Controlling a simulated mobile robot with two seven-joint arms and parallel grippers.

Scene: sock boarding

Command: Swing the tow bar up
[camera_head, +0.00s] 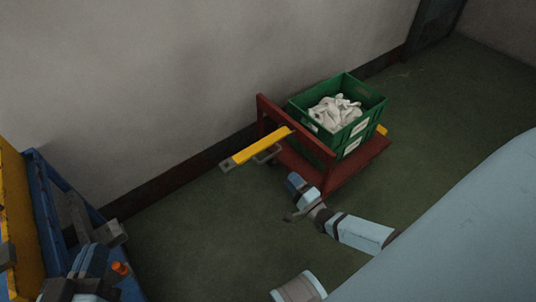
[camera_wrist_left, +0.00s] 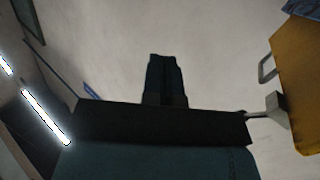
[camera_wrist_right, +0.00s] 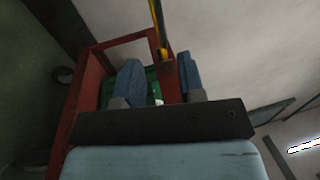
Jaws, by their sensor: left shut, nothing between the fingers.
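The yellow tow bar (camera_head: 262,145) sticks out to the left from the red cart (camera_head: 330,188) and ends in a grey tip (camera_head: 228,164). In the right wrist view, the tow bar (camera_wrist_right: 158,22) shows at the top, in line with the gap between my fingers; I cannot tell its distance. My right gripper (camera_head: 298,198) is in front of the cart, below and right of the bar in the head view. It is open in the right wrist view (camera_wrist_right: 161,80). My left gripper (camera_wrist_left: 166,78) is shut and empty, far left of the cart.
A green crate (camera_head: 362,131) of white socks (camera_head: 335,111) stands on the cart. The cart is close to the grey wall (camera_head: 190,70). Blue (camera_head: 45,205) and yellow (camera_head: 14,200) units stand at the far left. The green floor (camera_head: 190,240) between is clear.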

